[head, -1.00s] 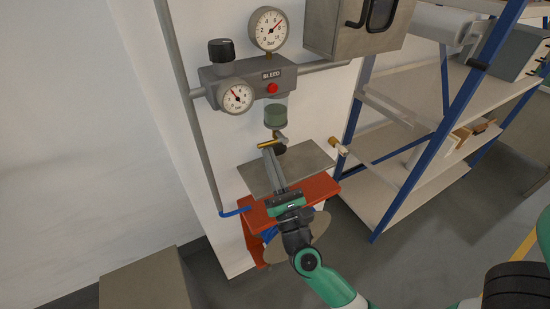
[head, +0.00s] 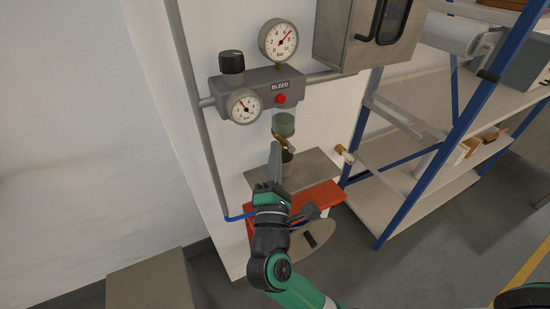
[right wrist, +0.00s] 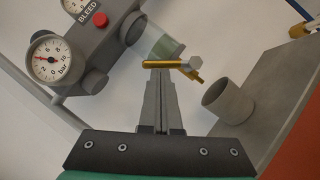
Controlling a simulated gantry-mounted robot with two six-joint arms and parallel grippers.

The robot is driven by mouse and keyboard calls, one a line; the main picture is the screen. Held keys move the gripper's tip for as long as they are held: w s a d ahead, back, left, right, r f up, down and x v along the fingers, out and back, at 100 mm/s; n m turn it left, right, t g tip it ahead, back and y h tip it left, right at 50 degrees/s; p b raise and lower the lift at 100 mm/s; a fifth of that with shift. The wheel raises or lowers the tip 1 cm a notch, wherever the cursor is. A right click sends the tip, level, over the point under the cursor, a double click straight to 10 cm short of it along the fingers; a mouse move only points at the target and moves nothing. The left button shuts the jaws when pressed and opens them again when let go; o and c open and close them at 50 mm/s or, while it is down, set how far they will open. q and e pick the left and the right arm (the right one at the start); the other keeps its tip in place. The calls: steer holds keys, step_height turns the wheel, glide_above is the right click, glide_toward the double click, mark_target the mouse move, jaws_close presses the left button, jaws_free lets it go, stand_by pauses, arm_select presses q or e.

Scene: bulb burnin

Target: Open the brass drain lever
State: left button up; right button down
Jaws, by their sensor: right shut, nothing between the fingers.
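The brass drain lever (head: 281,140) is a short gold bar below the green filter bowl (head: 284,124). In the right wrist view the lever (right wrist: 163,64) lies across just beyond my fingertips, with a grey hex end (right wrist: 195,62) at its right. My right gripper (head: 275,147) is shut and empty, its fingers pointing up at the lever. In the right wrist view its fingertips (right wrist: 159,72) are at the lever or very near; contact cannot be told. My left gripper is not in view.
The grey regulator block (head: 262,88) carries gauges and a red bleed button (head: 281,99). A cup (right wrist: 228,101) stands close right of the fingers. A metal plate (head: 318,167) lies below, over a red stand (head: 325,194). Shelving (head: 420,185) stands at right.

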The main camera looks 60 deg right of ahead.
steer(key=m+g, duration=0.1)
steer(key=m, duration=0.1)
steer(key=d+r+m+g+y, duration=0.1)
steer(key=m, duration=0.1)
steer(key=s+r+m+y, duration=0.1)
steer(key=shift+d+r+m+g, duration=0.15)
steer(key=shift+m+g, duration=0.25)
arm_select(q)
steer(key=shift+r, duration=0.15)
arm_select(e)
steer(key=shift+d+r, duration=0.1)
steer(key=shift+d, duration=0.05)
steer(key=shift+s+d, duration=0.1)
steer(key=shift+s, duration=0.05)
steer(key=shift+a, duration=0.25)
glide_toward(286, 130)
steer(key=a, duration=0.7)
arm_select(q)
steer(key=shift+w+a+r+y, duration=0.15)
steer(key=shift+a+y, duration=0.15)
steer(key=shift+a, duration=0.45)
arm_select(e)
steer(key=shift+s+a, duration=0.1)
steer(key=shift+a, duration=0.1)
